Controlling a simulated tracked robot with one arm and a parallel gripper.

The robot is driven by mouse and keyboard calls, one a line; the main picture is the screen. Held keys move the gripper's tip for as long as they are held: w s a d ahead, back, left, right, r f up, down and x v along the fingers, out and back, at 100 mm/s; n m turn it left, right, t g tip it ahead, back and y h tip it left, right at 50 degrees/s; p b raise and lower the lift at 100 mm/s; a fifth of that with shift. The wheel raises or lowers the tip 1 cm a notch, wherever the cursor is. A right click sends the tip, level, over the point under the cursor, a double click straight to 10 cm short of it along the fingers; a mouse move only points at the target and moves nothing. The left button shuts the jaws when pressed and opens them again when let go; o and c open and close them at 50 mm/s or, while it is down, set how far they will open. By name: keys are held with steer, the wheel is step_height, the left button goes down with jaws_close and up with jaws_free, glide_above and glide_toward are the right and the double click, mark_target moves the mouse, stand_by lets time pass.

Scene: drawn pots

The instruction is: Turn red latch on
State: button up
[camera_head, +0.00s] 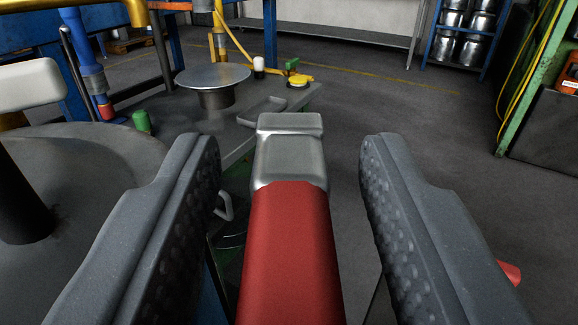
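The red latch (290,250) is a long red handle with a bare metal end (290,150). It runs up from the bottom middle of the head camera view, its metal end pointing away from me. My gripper (290,165) is open, with one dark grey, dimpled finger on each side of the latch. The near end of the latch is cut off by the bottom edge of the picture.
A grey round surface (100,150) with a dark post (20,205) lies at left. A round metal disc (213,76) stands on the bench behind. A blue rack with metal pots (465,30) is at back right. The floor (410,110) right of the bench is clear.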

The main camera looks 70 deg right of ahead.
jaws_close()
